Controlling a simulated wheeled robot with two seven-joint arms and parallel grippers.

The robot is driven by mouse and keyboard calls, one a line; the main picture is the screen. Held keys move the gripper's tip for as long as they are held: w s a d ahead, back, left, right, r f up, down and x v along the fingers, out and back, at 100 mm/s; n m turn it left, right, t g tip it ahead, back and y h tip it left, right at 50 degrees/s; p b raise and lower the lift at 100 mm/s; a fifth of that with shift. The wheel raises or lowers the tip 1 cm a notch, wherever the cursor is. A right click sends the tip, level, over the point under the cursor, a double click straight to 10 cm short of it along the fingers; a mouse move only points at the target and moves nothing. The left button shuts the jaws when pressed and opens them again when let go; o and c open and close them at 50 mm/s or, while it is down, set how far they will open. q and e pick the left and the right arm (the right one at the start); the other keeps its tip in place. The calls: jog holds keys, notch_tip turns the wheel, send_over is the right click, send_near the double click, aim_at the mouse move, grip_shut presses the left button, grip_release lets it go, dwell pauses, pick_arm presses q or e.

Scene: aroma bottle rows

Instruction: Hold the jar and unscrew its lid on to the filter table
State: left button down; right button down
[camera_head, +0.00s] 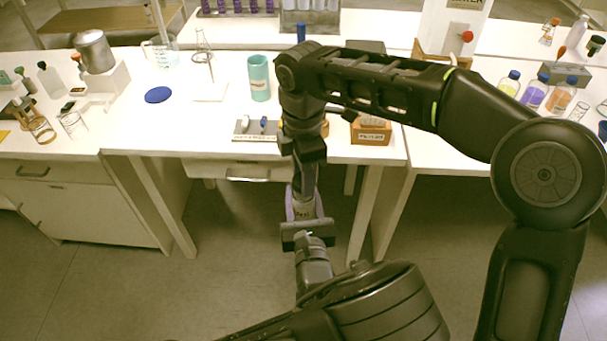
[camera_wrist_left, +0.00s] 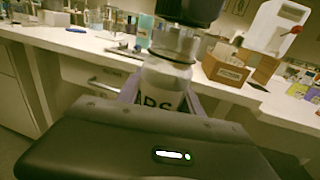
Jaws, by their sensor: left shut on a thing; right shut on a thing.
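The jar (camera_head: 303,210) is upright in the air in front of the bench, with dark lettering on its pale label. My left gripper (camera_head: 305,222) is shut around its body from the near side. In the left wrist view the jar (camera_wrist_left: 163,88) sits between the purple fingers. My right gripper (camera_head: 304,182) points down from above and is shut at the jar's top. The lid is mostly hidden by that gripper, and I cannot tell how far it is turned. The white bench (camera_head: 215,130) lies behind; which part is the filter table is not clear.
On the bench are a blue disc (camera_head: 158,95), a turquoise cup (camera_head: 259,78), a wire stand (camera_head: 204,62), a small plate with little items (camera_head: 256,129) and a wooden labelled box (camera_head: 371,131). Several colored bottles stand right. Bench space between disc and front edge is clear.

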jog(key=shift+r, duration=0.1)
jog(key=shift+r, duration=1.9)
